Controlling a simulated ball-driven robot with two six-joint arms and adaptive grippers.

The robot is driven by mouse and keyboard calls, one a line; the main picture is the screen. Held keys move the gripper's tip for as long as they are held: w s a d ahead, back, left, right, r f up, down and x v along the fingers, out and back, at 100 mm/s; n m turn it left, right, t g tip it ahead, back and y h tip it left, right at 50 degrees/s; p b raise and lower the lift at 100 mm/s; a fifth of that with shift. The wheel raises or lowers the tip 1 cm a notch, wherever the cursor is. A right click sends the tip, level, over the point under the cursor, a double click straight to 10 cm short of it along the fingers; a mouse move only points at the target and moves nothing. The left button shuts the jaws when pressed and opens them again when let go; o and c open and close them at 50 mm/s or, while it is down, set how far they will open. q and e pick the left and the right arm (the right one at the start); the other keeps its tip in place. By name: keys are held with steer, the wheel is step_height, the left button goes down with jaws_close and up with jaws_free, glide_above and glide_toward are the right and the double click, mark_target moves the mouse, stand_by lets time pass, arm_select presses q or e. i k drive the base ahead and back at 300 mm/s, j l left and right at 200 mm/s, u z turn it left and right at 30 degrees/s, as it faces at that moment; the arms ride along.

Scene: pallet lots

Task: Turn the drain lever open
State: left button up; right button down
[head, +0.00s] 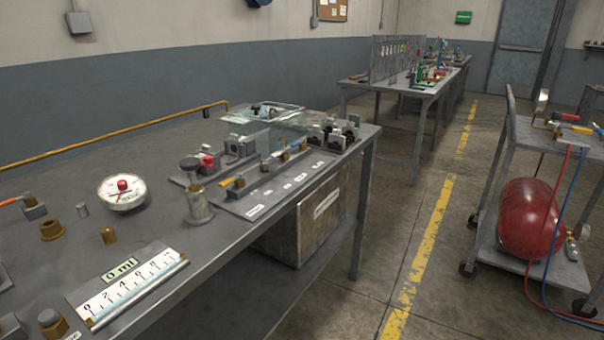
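Neither of my grippers is in view. On the near bench (228,240), a grey valve plate (262,198) carries a row of fittings with small white labels that are too small to read. Which one is the drain lever cannot be told. A clear water tank (270,125) stands behind the plate. A red-handled lever (10,201) shows at the left edge.
A round gauge (122,193), a metal cylinder (199,207) and a 0 ml scale (130,288) stand on the bench. A metal bin (318,217) is below. A cart (545,267) with a red tank (529,220) stands right. The yellow-striped aisle between is clear.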

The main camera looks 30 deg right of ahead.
mark_target(239, 175)
steer(key=z, duration=0.45)
steer(key=k+z, duration=0.4)
steer(key=k+l+z, duration=0.2)
steer(key=z, duration=0.25)
